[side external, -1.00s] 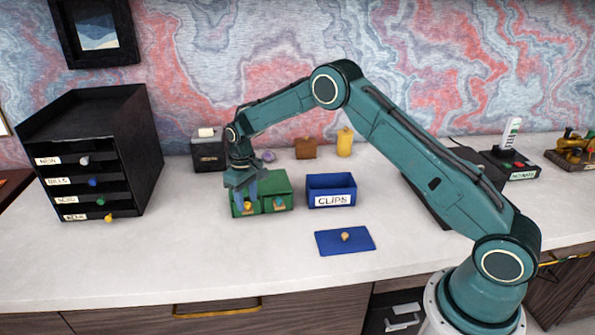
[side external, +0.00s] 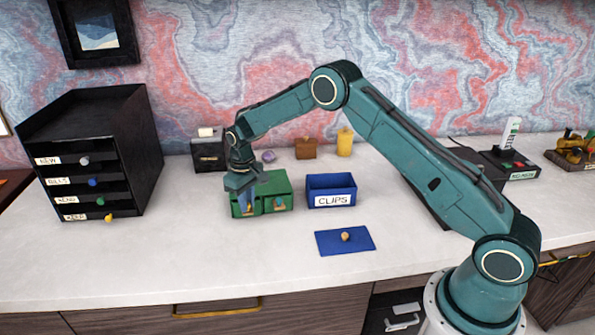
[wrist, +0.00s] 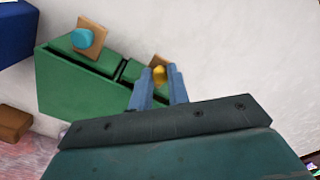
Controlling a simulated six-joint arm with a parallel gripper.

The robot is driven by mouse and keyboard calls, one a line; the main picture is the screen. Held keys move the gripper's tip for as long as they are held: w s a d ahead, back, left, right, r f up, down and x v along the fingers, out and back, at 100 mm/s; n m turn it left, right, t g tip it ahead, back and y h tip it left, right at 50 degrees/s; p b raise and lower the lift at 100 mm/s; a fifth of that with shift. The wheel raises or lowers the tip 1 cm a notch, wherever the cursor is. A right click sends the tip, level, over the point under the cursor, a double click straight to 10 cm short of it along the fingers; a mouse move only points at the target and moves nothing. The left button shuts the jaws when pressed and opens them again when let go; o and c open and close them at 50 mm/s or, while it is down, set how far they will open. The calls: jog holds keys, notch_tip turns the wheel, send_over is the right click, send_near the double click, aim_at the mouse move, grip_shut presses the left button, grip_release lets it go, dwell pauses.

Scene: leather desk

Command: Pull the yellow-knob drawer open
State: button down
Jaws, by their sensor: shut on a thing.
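A green two-drawer box (side external: 283,187) stands on the desk, left of the blue CLIPS box. Its left drawer has a yellow knob (wrist: 160,75) on a tan plate, and its right drawer has a light-blue knob (wrist: 82,38). My gripper (wrist: 159,84) is at the left drawer's front, its blue fingers shut on the yellow knob, one on each side. In the side external view my gripper (side external: 248,208) hides most of that drawer's front. Both drawers look closed, with their fronts about level.
The blue CLIPS box (side external: 331,191) is close on the right, and a blue lid with a knob (side external: 344,240) lies in front of it. A black drawer tower (side external: 95,150) stands at far left. The desk (side external: 190,260) in front of the green box is clear.

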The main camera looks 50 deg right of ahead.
jog(key=shift+s+a, duration=2.3)
jog(key=shift+s, duration=0.3)
jog(key=c, duration=1.3)
grip_release()
jog(key=shift+c, duration=0.2)
jog(key=shift+r, duration=0.15)
notch_tip(320, 180, up, 14)
